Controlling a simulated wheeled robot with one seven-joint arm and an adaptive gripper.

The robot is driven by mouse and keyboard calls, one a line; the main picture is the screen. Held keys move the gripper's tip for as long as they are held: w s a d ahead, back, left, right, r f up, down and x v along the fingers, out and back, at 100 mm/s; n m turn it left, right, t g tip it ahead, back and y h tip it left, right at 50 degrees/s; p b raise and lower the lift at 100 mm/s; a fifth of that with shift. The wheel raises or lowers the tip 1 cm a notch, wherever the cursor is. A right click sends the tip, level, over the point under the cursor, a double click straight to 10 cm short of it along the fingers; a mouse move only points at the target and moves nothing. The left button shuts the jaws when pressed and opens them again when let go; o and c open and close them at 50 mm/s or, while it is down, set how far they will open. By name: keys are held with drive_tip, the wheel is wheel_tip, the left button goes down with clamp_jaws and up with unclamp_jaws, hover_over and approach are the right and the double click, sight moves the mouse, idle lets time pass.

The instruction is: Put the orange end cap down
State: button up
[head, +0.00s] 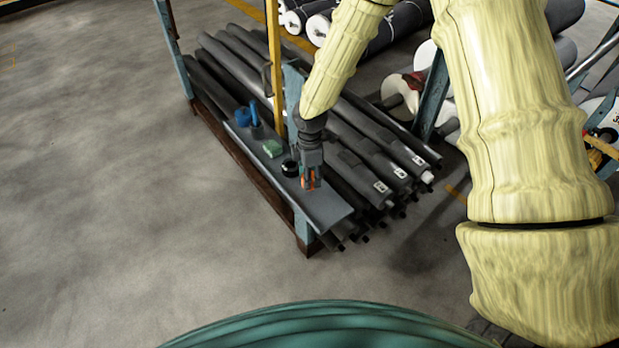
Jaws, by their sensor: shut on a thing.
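My gripper (309,184) points down over the near end of a narrow grey shelf (328,206) on the side of a rack. It is shut on the orange end cap (307,183), of which only a small orange part shows between the fingers. The cap is low over the shelf; I cannot tell whether it touches the surface. The rest of the cap is hidden by the fingers.
A black round item (289,168), a green block (272,148) and blue items (248,119) stand farther along the shelf. Grey rolls (375,165) lie right beside it. A yellow post (275,70) and a blue upright (293,95) rise behind. The shelf's near end is bare.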

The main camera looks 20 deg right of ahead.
drive_tip(key=shift+w+f+p, duration=0.1)
drive_tip(key=shift+f+p, duration=0.75)
drive_tip(key=shift+f, duration=0.9)
drive_tip(key=o, duration=0.8)
drive_tip(key=shift+d, duration=0.1)
drive_tip(key=shift+r, duration=0.2)
drive_tip(key=shift+r+b, duration=1.9)
drive_tip(key=shift+r, duration=3.95)
